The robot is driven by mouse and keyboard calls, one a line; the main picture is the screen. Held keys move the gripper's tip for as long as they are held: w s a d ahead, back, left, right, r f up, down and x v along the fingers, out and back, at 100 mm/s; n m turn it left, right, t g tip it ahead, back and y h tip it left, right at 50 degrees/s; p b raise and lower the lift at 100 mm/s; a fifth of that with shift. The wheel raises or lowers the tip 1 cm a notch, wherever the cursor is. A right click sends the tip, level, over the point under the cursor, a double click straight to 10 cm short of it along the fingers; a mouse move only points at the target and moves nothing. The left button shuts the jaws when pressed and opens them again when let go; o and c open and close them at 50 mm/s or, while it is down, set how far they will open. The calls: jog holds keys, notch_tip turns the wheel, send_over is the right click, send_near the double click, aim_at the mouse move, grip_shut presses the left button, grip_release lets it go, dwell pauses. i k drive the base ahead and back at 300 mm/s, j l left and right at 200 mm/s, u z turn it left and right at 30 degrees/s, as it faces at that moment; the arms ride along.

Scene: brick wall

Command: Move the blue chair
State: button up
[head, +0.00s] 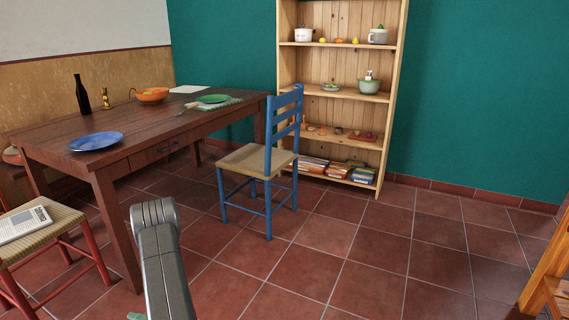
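The blue chair (284,131) stands upright on the tiled floor, near the middle of the head view. It has a blue ladder back, blue legs and a tan woven seat. It stands beside the right end of the wooden table, with its back towards the right. Nothing lies on the seat. Part of my arm, a grey link, rises from the bottom of the view, nearer to me than the chair and apart from it in the picture. My gripper's fingers cannot be made out.
The dark wooden table (140,139) holds plates, a bowl and a bottle. A pine shelf (342,107) stands behind the chair. A red chair (62,222) with a newspaper is at left. Wooden furniture (550,275) edges the right. The floor (400,250) right of the chair is clear.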

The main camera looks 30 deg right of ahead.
aim_at(254, 161)
jog(key=i+l+z, duration=0.15)
jog(key=i+l, duration=0.35)
jog(key=l, duration=0.45)
jog(key=i+l+z, duration=0.1)
jog(key=i+l, duration=0.5)
jog(key=l, duration=0.25)
jog(key=i+l+z, duration=0.15)
jog(key=i+l, duration=0.45)
jog(key=l, duration=0.2)
jog(key=i+l+z, duration=0.1)
jog(key=i+l, duration=0.55)
jog(key=l, duration=0.15)
